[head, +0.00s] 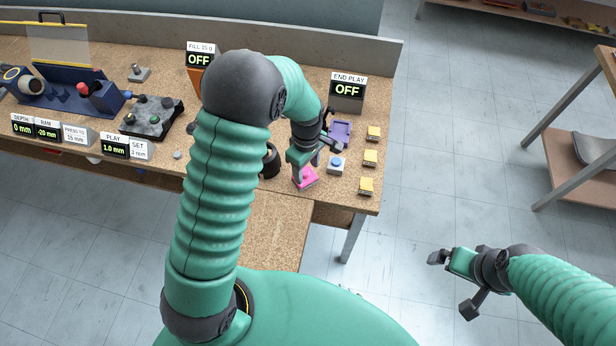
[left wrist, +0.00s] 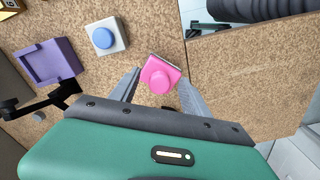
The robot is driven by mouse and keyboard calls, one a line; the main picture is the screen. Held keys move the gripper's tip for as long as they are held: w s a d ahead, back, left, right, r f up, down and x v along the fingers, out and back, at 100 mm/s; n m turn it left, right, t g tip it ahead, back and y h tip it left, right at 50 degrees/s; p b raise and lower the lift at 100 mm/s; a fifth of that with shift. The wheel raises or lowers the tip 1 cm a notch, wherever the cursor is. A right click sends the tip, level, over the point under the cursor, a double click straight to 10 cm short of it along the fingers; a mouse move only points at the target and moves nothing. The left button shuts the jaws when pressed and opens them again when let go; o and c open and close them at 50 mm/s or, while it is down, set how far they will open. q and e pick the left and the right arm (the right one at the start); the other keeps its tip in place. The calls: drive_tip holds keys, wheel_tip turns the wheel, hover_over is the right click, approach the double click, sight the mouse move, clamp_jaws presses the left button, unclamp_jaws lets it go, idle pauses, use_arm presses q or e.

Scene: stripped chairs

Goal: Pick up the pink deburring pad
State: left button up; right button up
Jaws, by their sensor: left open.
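The pink deburring pad (head: 307,177) lies on the cork-topped bench near its front edge. My left gripper (head: 305,172) is just above the pad, pointing down. In the left wrist view its two fingers (left wrist: 159,88) are apart, one on each side of the pad's near part. I cannot tell whether they touch it. My right gripper (head: 447,283) is off to the right over the floor, away from the bench; its jaw opening is unclear.
A white block with a blue button (head: 336,165) stands close right of the pad, with a purple tray (head: 341,132) behind it. A black round part (head: 270,161) stands left of the gripper.

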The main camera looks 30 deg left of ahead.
use_arm(q)
drive_tip(key=shift+a+f, duration=0.1)
drive_tip(key=shift+f, duration=0.6)
drive_tip(key=shift+w+a+f, duration=0.1)
drive_tip(key=shift+a+f, duration=0.15)
drive_tip(key=shift+a, duration=0.05)
drive_tip(key=shift+a+f, duration=0.1)
drive_tip(key=shift+a, duration=0.25)
drive_tip(key=shift+d, duration=0.35)
clamp_jaws()
drive_tip(key=shift+a, duration=0.1)
